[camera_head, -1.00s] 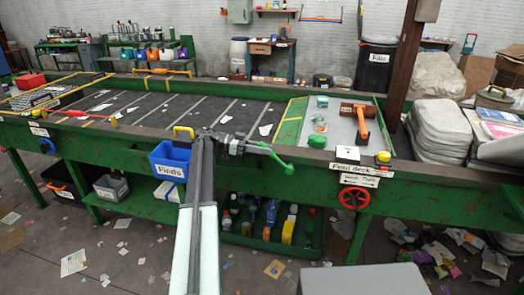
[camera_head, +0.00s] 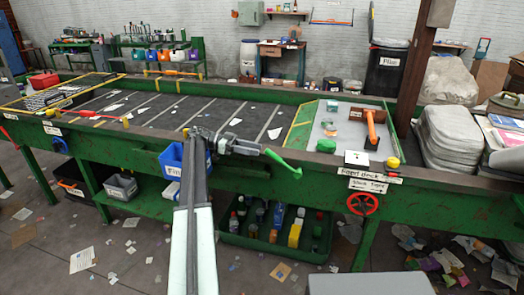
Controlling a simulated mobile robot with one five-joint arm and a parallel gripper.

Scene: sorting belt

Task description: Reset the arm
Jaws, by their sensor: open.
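My arm reaches up from the bottom middle of the picture. My gripper (camera_head: 262,152) is at its far end, pointing right, in front of the belt's near green rail. Its jaws are open. A green curved piece (camera_head: 281,161) shows at the gripper's tip; I cannot tell whether it is part of the gripper or something behind it. The arm covers part of the blue bin (camera_head: 171,158) hanging on the rail.
The dark sorting belt (camera_head: 150,112) runs behind the gripper. At right, a grey deck (camera_head: 345,128) holds an orange-handled tool (camera_head: 371,126). A red wheel (camera_head: 363,203) is on the front. Bottles stand in a green tray (camera_head: 262,243) below. Litter covers the floor.

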